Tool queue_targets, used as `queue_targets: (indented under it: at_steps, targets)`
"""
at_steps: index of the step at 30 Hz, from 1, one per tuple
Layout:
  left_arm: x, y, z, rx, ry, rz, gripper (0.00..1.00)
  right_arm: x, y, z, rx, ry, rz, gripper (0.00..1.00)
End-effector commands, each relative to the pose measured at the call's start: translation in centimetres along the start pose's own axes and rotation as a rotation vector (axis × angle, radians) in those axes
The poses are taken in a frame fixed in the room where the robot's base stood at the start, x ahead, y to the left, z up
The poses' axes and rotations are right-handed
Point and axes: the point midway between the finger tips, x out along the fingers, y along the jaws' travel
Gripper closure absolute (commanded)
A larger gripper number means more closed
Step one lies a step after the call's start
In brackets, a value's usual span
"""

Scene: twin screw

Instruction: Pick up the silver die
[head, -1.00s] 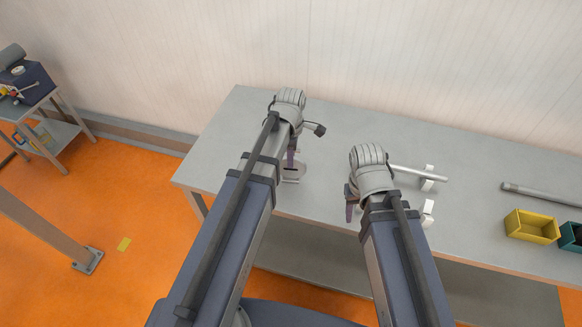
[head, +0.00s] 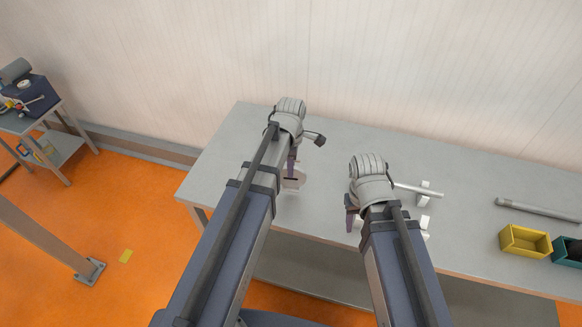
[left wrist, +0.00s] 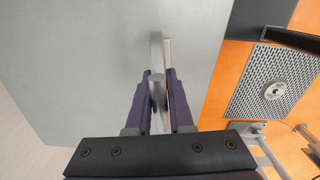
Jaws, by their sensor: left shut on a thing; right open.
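The silver die (head: 294,181) is a flat grey disc with a dark slot, at the left part of the workbench. My left gripper (head: 292,167) is shut on it from above. In the left wrist view the die (left wrist: 156,50) shows nearly edge-on, as a thin pale piece between the two purple fingers of my left gripper (left wrist: 158,82). Whether it is clear of the bench is hard to tell. My right gripper (head: 351,220) is open, further right over the front part of the bench. Its own arm hides part of it.
The grey workbench (head: 330,150) carries a silver rod (head: 410,188) by white supports (head: 425,221) right of my right gripper. A long grey bar (head: 535,210), a yellow bin (head: 524,241) and a teal bin (head: 570,255) are at the right. The back left bench top is clear.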

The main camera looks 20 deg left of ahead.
Motion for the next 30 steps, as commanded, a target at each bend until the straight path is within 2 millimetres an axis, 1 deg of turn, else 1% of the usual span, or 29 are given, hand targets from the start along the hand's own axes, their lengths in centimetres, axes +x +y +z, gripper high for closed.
queue_targets:
  at_steps: [1,6,10,15,19,22,26,30]
  targets:
    - [-1.6,0.0,0.0,0.0,0.0,0.0,1.0,-1.6,0.2,0.1,0.0,0.0,0.0,0.5]
    - [-4.2,0.0,0.0,0.0,0.0,0.0,1.0,-4.2,0.4,0.2,-0.001,0.0,0.0,0.5]
    - [-5.6,0.0,0.0,0.0,0.0,0.0,1.0,-5.6,0.5,0.3,0.002,0.0,-0.001,0.5]
    - [-6.2,0.0,0.0,0.0,0.0,0.0,1.0,-6.2,0.6,0.4,0.005,0.0,-0.001,0.5]
    - [-5.8,0.0,0.0,0.0,0.0,0.0,1.0,-5.7,0.5,0.3,0.005,0.0,-0.001,0.5]
    - [-4.8,0.0,0.0,0.0,0.0,0.0,1.0,-4.7,0.4,0.3,0.005,0.0,-0.001,0.5]
    - [-2.6,0.0,0.0,0.0,0.0,0.0,1.0,-2.6,0.2,0.2,0.003,0.0,-0.001,0.5]
    - [-0.1,0.0,0.0,0.0,0.0,0.0,1.0,-0.1,0.0,0.0,0.002,0.0,0.0,0.5]
